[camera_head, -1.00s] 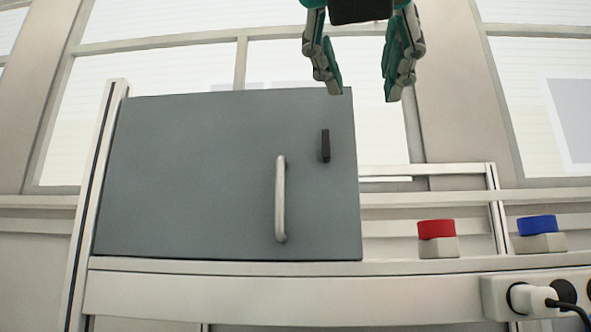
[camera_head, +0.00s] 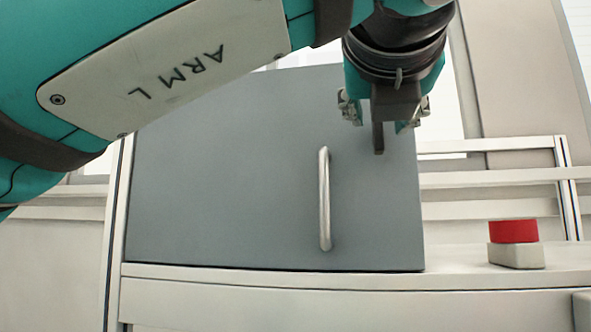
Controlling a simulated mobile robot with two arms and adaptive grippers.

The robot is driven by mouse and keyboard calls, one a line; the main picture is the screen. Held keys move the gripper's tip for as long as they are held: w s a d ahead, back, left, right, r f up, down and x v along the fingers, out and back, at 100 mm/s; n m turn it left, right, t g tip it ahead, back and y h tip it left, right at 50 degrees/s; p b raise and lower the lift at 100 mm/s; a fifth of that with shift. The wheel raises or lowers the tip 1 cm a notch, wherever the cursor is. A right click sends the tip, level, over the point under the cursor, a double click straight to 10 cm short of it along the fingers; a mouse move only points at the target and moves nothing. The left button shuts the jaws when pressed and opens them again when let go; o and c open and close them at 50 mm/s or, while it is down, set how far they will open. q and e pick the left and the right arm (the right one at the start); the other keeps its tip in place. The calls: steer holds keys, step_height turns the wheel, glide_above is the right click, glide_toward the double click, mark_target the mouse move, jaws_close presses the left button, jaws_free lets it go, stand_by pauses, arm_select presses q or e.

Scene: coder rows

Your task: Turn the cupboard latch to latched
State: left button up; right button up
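The grey cupboard door (camera_head: 230,180) is closed and has an upright silver handle (camera_head: 324,200). The latch (camera_head: 378,138) is a small dark bar to the upper right of the handle. It hangs upright, with its top hidden behind my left gripper. My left gripper (camera_head: 385,118) is at the latch, its fingers apart on either side of it. The fingers are foreshortened and partly hidden by the wrist, so I cannot tell whether they touch the latch. My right gripper is not in view.
My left arm covers the upper left and the cupboard's upper edge. A red button on a pale base (camera_head: 514,232) stands on the ledge (camera_head: 460,262) right of the cupboard. A pale frame rail (camera_head: 490,145) runs behind it. The space before the handle is clear.

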mark_target(377, 137)
arm_select(q)
steer(key=p+x, duration=0.1)
steer(key=x, duration=0.2)
steer(key=shift+w+d, duration=0.15)
steer(key=shift+w, duration=0.05)
steer(key=shift+s, duration=0.2)
steer(key=c, duration=0.4)
jaws_close()
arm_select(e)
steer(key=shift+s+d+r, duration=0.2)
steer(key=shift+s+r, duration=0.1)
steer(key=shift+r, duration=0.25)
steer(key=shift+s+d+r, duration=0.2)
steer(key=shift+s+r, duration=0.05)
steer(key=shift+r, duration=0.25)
